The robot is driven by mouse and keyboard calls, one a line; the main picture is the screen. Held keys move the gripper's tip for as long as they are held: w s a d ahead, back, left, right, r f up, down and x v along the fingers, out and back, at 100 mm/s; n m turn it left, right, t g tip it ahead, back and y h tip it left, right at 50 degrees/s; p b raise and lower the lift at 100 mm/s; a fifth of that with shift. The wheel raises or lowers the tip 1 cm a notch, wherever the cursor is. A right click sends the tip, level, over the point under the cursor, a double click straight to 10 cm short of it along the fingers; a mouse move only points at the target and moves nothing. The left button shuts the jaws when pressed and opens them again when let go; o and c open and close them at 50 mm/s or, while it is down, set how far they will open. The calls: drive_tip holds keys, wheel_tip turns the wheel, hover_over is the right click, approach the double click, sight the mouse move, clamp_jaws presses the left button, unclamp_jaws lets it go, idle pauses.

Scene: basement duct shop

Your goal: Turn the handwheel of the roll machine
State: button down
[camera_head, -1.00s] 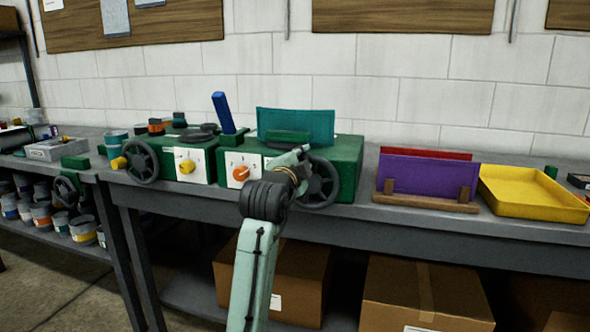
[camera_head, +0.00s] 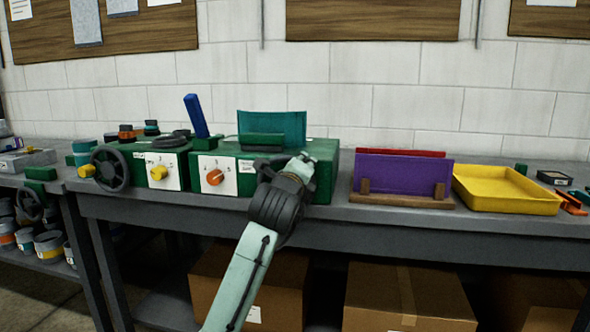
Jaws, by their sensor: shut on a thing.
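Two green machines stand side by side on the grey bench. The right machine (camera_head: 322,165) has a teal upright plate (camera_head: 272,128) on top and an orange dial (camera_head: 214,177) on a white panel. Its front handwheel is hidden behind my arm's wrist. My gripper (camera_head: 268,166) is in front of this machine, right of the orange dial, and is shut on the handwheel; the fingertips and grip are hard to make out. The left machine has a yellow knob (camera_head: 159,172) and its own dark handwheel (camera_head: 110,169), apart from my gripper.
A purple panel (camera_head: 405,175) in a wooden stand and a yellow tray (camera_head: 505,188) sit to the right on the bench (camera_head: 400,222). A blue lever (camera_head: 196,115) stands up behind the dials. Cardboard boxes (camera_head: 410,300) lie below, tins (camera_head: 48,245) at lower left.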

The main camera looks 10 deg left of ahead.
wheel_tip(320, 180, down, 6)
drive_tip(key=d+m+b, duration=0.2)
drive_tip(key=m, duration=0.8)
drive_tip(key=shift+d+r+b, duration=0.25)
drive_tip(key=shift+d+b, duration=0.05)
drive_tip(key=shift+b, duration=0.1)
drive_tip(key=shift+f, duration=0.1)
drive_tip(key=c, duration=1.6)
unclamp_jaws()
drive_tip(key=shift+o, duration=0.3)
drive_tip(key=shift+s, duration=0.1)
